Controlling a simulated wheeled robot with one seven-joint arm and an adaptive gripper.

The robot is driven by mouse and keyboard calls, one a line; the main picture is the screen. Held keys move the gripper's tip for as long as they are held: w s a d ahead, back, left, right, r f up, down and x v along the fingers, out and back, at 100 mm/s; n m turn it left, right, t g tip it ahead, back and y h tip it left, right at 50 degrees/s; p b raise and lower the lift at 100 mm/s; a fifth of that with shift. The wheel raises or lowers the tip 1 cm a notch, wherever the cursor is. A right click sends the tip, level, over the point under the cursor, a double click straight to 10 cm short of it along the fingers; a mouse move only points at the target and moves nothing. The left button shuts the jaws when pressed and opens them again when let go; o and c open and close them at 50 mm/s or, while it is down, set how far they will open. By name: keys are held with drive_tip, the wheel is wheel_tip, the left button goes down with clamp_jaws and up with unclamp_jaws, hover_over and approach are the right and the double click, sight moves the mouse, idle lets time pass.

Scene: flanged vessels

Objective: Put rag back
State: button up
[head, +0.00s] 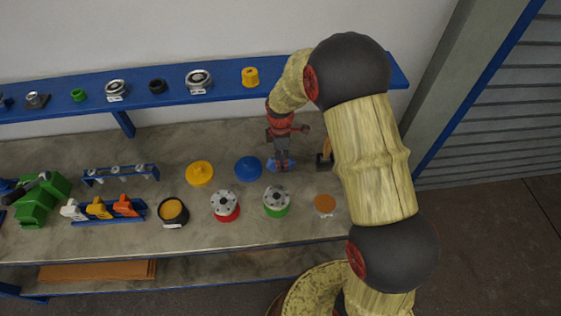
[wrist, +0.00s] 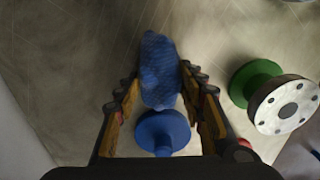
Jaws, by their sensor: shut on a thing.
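The blue rag (wrist: 160,70) sits between the fingertips of my gripper (wrist: 162,85) in the wrist view, and the fingers are shut on it. In the head view my gripper (head: 281,158) points down over the back part of the bench, with a bit of the blue rag (head: 288,166) showing at its tips. I cannot tell whether the rag touches the bench top. A round blue cover (head: 248,168) lies just left of the gripper.
A green-based flanged vessel (head: 276,202) and a red-based one (head: 226,206) stand in front. A yellow cover (head: 200,173) lies left. A blue shelf (head: 220,85) with parts runs behind and above.

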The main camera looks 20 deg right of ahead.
drive_tip(key=shift+f, duration=0.4)
drive_tip(key=shift+f, duration=0.15)
drive_tip(key=o, duration=1.1)
